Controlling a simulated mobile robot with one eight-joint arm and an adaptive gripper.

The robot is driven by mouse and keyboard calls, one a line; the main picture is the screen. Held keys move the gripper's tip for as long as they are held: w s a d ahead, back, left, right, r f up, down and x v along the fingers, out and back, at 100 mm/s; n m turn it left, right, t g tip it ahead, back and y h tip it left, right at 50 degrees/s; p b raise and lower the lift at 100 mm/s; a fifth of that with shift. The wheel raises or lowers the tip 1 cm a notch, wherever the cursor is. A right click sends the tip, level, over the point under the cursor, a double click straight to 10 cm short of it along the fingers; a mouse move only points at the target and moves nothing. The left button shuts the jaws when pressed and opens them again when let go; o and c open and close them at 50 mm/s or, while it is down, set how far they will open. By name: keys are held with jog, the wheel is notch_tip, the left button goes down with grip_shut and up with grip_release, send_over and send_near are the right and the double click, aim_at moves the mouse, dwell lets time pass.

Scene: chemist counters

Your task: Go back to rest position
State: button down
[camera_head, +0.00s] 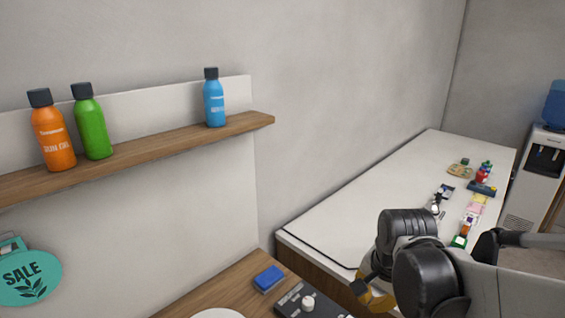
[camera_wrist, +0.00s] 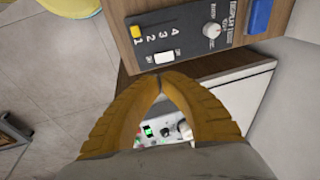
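My gripper (camera_wrist: 160,84) has yellow-orange ribbed fingers whose tips meet in the wrist view. Nothing shows pinched at the tips. In the head view my gripper (camera_head: 374,296) is low and right of centre, partly hidden by my own dark arm joints, over the corner where the wooden counter and white counter come near each other. A dark control panel (camera_wrist: 190,42) with a knob, a white switch and a yellow button lies just beyond the fingertips in the wrist view. It also shows in the head view (camera_head: 292,298).
A blue block (camera_head: 268,278) lies beside the panel. A wooden shelf (camera_head: 180,141) holds orange (camera_head: 53,134), green (camera_head: 92,125) and blue (camera_head: 214,103) bottles. The white counter (camera_head: 345,205) has small items at its right side. A water cooler (camera_head: 537,170) stands far right.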

jog(key=s+r+n+t+b, duration=0.2)
jog(key=s+r+n+t, duration=0.2)
jog(key=s+n, duration=0.4)
jog(key=shift+s+a+n, duration=0.35)
jog(key=shift+s+n, duration=0.05)
jog(key=shift+n, duration=0.2)
